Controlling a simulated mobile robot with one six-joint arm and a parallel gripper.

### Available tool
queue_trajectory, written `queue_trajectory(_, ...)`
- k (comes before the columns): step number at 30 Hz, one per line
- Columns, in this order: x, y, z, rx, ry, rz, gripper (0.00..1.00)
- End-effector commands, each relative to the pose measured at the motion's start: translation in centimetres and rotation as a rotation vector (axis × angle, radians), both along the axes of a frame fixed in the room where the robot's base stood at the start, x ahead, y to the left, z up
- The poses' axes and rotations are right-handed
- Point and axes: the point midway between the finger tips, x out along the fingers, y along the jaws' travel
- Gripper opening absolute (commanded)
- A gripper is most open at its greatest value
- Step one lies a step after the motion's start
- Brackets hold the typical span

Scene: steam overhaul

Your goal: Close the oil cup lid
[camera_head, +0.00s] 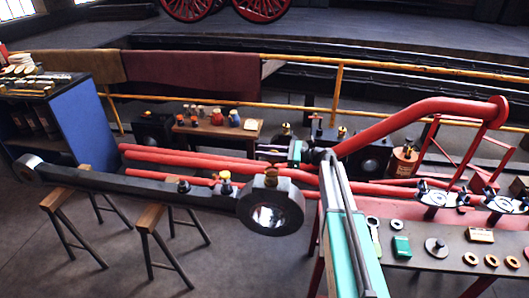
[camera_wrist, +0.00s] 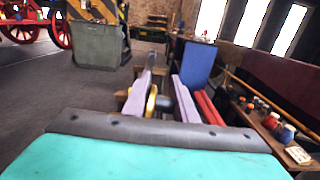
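A long dark rod (camera_head: 130,183) with a round eye (camera_head: 290,216) lies across wooden-topped trestles. A brass-coloured cup-like fitting (camera_head: 271,177) sits on top of the eye, and another with a yellow top (camera_head: 225,186) stands on the rod left of it. Which is the oil cup, and how its lid sits, is too small to tell. My gripper (camera_head: 264,152) points left, above and behind the eye. In the wrist view my gripper (camera_wrist: 158,98) shows two pale lilac fingers set apart. A yellow round thing (camera_wrist: 151,101) appears between them, farther off or beside the left finger; contact cannot be told.
Red pipes (camera_head: 190,160) run behind the rod. A small table (camera_head: 215,132) with jars stands at the back. A workbench (camera_head: 445,245) with rings and tools is at right. A blue-sided cabinet (camera_head: 80,125) stands left. The floor at front left has trestle legs.

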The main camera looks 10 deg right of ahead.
Motion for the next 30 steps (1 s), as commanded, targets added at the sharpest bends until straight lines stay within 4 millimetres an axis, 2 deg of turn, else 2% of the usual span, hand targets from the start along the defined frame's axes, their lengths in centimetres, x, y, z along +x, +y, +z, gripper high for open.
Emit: queue_trajectory(30,-0.16,0.12,0.09,-0.009,-0.029,0.001,0.03)
